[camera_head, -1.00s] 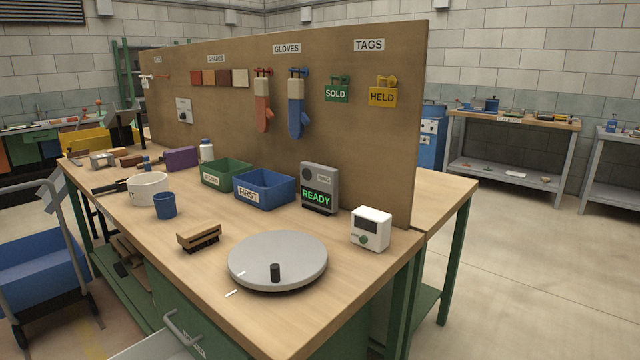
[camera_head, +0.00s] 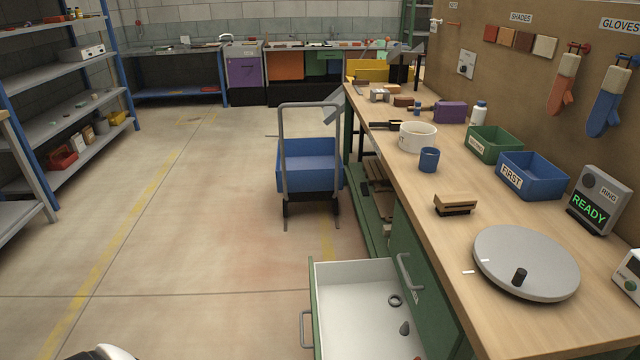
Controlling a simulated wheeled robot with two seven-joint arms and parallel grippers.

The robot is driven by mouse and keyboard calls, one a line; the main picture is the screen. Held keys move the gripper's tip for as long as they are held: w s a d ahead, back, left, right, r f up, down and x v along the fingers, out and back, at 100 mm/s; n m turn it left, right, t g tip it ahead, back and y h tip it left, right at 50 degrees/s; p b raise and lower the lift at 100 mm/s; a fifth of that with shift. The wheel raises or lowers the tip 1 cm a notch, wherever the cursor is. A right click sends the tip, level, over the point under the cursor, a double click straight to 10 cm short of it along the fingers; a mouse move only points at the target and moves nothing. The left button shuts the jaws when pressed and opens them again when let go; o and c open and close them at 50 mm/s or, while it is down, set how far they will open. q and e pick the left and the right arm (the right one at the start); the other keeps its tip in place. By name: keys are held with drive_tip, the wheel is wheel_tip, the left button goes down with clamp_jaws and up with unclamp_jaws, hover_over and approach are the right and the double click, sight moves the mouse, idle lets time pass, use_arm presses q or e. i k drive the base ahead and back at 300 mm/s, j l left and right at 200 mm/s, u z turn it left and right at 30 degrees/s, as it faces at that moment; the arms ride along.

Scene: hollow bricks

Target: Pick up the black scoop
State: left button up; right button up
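I cannot pick out the black scoop for certain. A long black item (camera_head: 384,125) lies on the workbench (camera_head: 452,248) just left of the white bowl (camera_head: 418,137); its shape is too small to tell. A green-sided drawer with a white inside (camera_head: 350,300) stands open below the bench top. In it lie a dark ring (camera_head: 395,300) and a small dark grey piece (camera_head: 405,327), which I cannot identify.
A blue cart (camera_head: 310,165) stands left of the bench. On the bench are a blue cup (camera_head: 429,160), a brush (camera_head: 455,204), a green bin (camera_head: 495,143), a blue bin (camera_head: 532,176) and a grey turntable (camera_head: 526,262). Shelves (camera_head: 75,90) stand far left. The floor between is clear.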

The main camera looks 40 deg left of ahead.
sight(394, 125)
drive_tip(key=k+j+u, duration=0.1)
drive_tip(key=j+u, duration=0.2)
drive_tip(key=u, duration=0.15)
drive_tip(key=j+u, duration=0.35)
drive_tip(key=u, duration=0.15)
drive_tip(key=k, duration=0.05)
